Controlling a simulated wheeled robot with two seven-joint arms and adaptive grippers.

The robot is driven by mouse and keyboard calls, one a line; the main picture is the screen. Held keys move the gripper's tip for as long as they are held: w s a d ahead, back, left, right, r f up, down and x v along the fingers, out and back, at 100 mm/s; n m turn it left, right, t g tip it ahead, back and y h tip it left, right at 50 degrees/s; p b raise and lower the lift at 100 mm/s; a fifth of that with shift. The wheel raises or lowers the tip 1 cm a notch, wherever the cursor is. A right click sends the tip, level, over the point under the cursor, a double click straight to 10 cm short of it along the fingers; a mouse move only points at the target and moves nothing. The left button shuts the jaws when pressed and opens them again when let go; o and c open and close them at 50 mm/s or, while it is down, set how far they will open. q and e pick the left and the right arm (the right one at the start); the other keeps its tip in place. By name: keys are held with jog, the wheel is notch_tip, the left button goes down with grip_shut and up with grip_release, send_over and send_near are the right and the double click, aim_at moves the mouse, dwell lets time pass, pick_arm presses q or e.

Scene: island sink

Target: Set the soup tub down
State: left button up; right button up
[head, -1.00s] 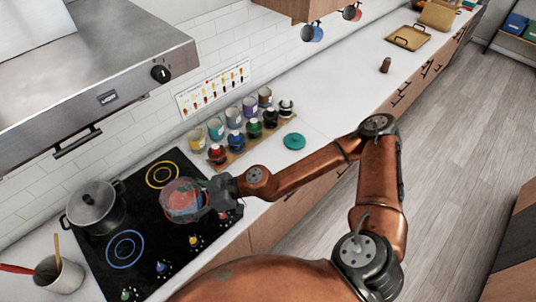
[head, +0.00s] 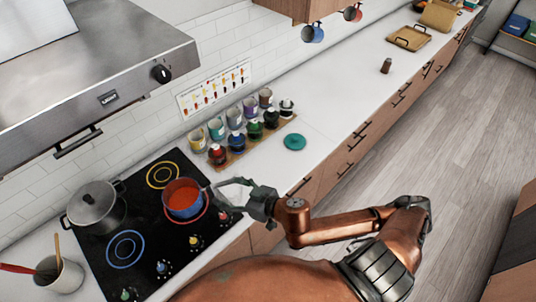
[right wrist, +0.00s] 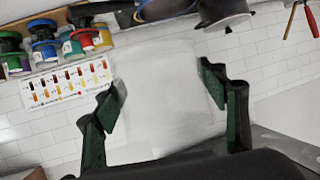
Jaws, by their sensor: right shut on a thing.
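My right gripper (head: 224,195) is beside the right edge of the blue pot, over the front right of the cooktop. In the right wrist view its two dark green fingers (right wrist: 165,92) are shut on the soup tub (right wrist: 165,100), a pale, see-through container; no soup shows in it. The tub is hard to make out in the head view. The blue pot (head: 182,200) stands on the red-ringed burner with red-orange soup in it. My left gripper is not in view.
A grey lidded pot (head: 95,205) stands on the black cooktop (head: 145,215). Several jars (head: 235,122) stand on a wooden board by the wall. A round teal lid (head: 294,141) lies on the white counter (head: 340,95), which has free room farther along. A range hood (head: 110,90) overhangs the left.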

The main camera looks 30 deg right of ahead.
jog(key=s+d+f+m+t+h, duration=0.1)
jog(key=s+d+f+m+h, duration=0.1)
jog(key=d, duration=0.5)
jog(key=s+m+h, duration=0.1)
jog(key=h, duration=0.1)
jog(key=shift+s+d+f+m+h+b, duration=0.25)
jog(key=shift+s+d+m+h+b, duration=0.05)
jog(key=shift+s+m+b, duration=0.1)
jog(key=shift+f, duration=0.15)
